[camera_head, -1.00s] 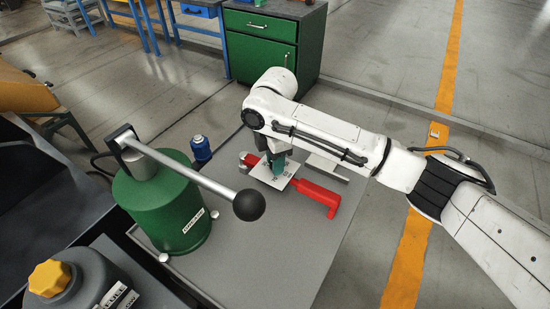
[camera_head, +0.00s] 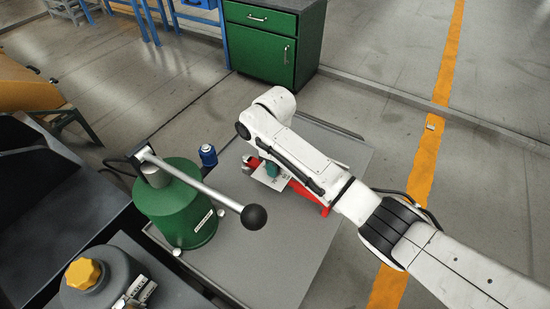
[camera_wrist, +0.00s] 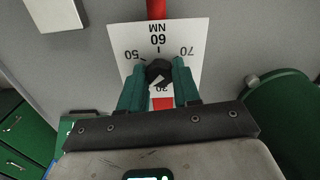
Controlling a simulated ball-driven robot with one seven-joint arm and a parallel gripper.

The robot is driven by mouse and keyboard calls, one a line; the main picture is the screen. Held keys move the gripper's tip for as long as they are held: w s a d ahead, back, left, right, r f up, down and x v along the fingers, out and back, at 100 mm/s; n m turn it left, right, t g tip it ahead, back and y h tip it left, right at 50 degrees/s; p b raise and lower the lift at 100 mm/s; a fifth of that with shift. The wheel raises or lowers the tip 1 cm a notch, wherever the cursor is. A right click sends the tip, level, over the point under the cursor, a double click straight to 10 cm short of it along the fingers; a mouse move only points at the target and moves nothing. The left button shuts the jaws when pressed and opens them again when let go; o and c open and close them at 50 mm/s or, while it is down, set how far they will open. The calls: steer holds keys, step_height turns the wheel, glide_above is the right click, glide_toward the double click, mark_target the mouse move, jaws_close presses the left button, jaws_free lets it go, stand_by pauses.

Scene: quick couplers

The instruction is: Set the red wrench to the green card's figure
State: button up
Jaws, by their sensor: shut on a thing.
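The red wrench (camera_head: 301,190) lies on the grey tabletop, its metal head to the left and part of its handle behind my arm. A white dial plate (camera_wrist: 196,62) on it reads 50, 60 and 70 NM, upside down in the wrist view. My gripper (camera_wrist: 159,77) has its teal fingers on both sides of the dial's black knob (camera_wrist: 158,69) and is shut on it. The knob bears a pale mark; I cannot tell which figure it points at.
A green drum (camera_head: 178,205) with a long lever ending in a black ball (camera_head: 253,217) stands left of the wrench. A blue spool-like thing (camera_head: 208,155) stands behind it. A grey container with a yellow cap (camera_head: 83,273) is at the lower left.

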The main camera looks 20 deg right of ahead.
steer(key=shift+m+p, duration=0.55)
steer(key=shift+m, duration=0.45)
steer(key=o, duration=1.1)
step_height(320, 180, up, 11)
steer(key=shift+f, duration=0.1)
